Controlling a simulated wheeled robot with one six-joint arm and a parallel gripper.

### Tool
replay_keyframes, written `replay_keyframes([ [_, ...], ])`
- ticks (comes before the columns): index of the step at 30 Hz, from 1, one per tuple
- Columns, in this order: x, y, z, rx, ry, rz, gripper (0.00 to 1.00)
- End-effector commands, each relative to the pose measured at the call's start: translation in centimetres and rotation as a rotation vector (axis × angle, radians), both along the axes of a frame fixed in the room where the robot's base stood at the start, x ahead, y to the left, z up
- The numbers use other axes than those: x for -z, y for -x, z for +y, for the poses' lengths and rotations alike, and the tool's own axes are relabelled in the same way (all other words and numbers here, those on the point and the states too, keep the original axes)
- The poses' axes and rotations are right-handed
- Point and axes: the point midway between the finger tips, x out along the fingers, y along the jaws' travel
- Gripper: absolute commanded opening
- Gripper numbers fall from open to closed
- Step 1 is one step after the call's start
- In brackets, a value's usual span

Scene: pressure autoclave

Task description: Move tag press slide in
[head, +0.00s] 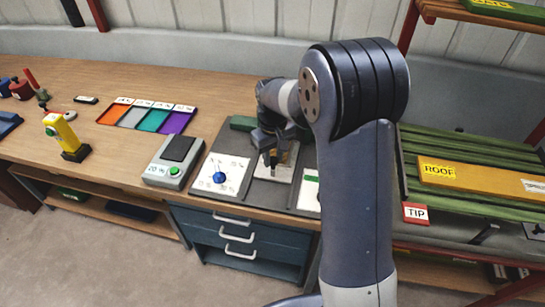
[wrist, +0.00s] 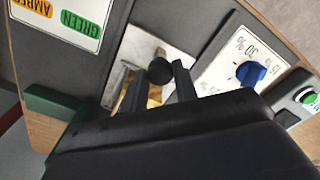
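The tag press appears as a light plate with a brass-coloured part (wrist: 154,94) and a round black knob (wrist: 160,71) in the wrist view. In the head view its pale plate (head: 285,170) sits on the grey board, partly hidden by my arm. My gripper (head: 268,157) points down over this plate. In the wrist view my gripper (wrist: 158,80) has its two dark fingers apart, one on each side of the knob. I cannot tell whether they touch the knob. The slide's position is largely hidden behind the fingers.
A blue-knob dial panel (head: 220,177) is just left of the press, with a green-button scale (head: 173,163) farther left. An AMBER/GREEN label card (wrist: 62,15) lies on the press's other side. Coloured trays (head: 147,116) and a yellow device (head: 62,133) stand farther left.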

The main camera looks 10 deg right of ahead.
Motion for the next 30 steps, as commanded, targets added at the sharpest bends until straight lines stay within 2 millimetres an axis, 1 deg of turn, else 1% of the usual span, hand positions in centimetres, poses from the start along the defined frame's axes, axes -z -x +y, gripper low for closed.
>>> replay_keyframes([
  [1, -0.2, -0.4, -0.1, 0.000, 0.000, -0.013, 0.31],
  [6, -0.2, -0.3, -0.1, 0.001, 0.001, -0.010, 0.45],
  [8, -0.2, -0.2, -0.1, 0.001, 0.001, -0.008, 0.48],
  [14, -0.1, -0.1, -0.1, 0.000, 0.001, -0.006, 0.48],
  [17, -0.6, -0.2, 0.0, 0.000, 0.000, -0.008, 0.48],
  [20, -1.8, -0.2, 0.0, 0.000, 0.000, -0.010, 0.48],
  [30, -8.4, -0.2, -0.1, 0.001, 0.000, -0.011, 0.48],
])
